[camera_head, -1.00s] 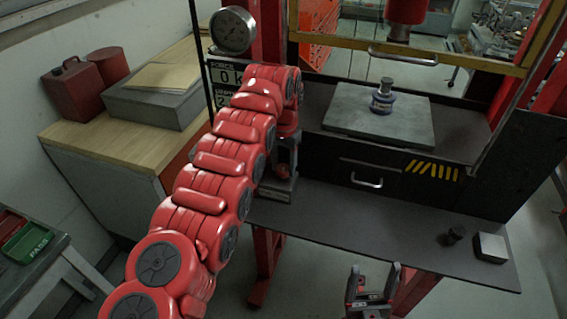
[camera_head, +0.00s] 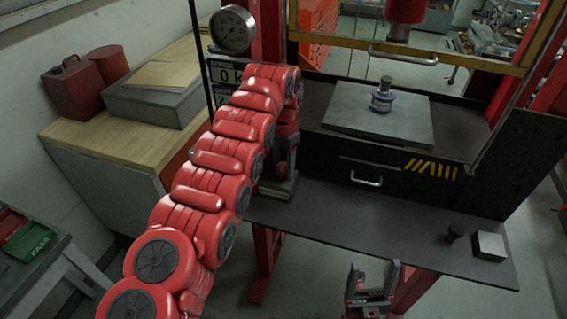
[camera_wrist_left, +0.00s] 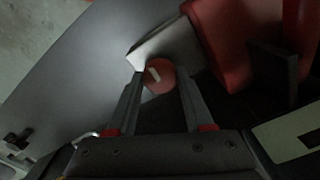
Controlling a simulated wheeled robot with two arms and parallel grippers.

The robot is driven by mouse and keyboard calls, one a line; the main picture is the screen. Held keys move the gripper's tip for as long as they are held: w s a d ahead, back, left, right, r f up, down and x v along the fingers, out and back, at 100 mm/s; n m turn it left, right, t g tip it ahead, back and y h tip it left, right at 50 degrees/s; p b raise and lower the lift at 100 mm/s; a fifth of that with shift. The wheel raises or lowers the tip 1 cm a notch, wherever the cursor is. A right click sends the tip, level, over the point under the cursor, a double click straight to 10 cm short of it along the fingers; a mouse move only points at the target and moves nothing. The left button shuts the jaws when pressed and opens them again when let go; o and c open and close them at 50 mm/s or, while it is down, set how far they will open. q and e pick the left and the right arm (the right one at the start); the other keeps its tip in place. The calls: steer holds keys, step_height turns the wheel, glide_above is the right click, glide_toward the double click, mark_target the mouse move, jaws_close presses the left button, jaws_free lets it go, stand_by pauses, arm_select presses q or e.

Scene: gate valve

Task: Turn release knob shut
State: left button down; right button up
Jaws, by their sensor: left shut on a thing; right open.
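The red round release knob (camera_wrist_left: 159,73) with a pale mark on its face shows in the left wrist view, between the tips of my left gripper (camera_wrist_left: 159,82). The two fingers lie on either side of it and are shut on it. In the head view my left arm reaches to the pump unit beside the press column, and my left gripper (camera_head: 283,163) is there, low in front of the unit; the knob is mostly hidden by it. My right gripper (camera_head: 372,276) is open and empty below the front edge of the press shelf.
The dark shelf (camera_head: 370,222) carries a small black cylinder (camera_head: 455,233) and a metal block (camera_head: 489,246) at the right. A steel plate (camera_head: 378,118) with a metal part (camera_head: 382,95) stands on the press bed. A gauge (camera_head: 232,29) sits above my left arm.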

mark_target(283, 165)
arm_select(q)
steer(key=shift+c, duration=1.4)
jaws_free()
step_height(283, 165, up, 5)
steer(key=shift+f+p, duration=0.1)
steer(key=shift+p, duration=1.15)
step_height(283, 165, up, 13)
steer(key=p, duration=1.2)
steer(key=shift+f+p, duration=0.2)
steer(key=shift+p, duration=0.2)
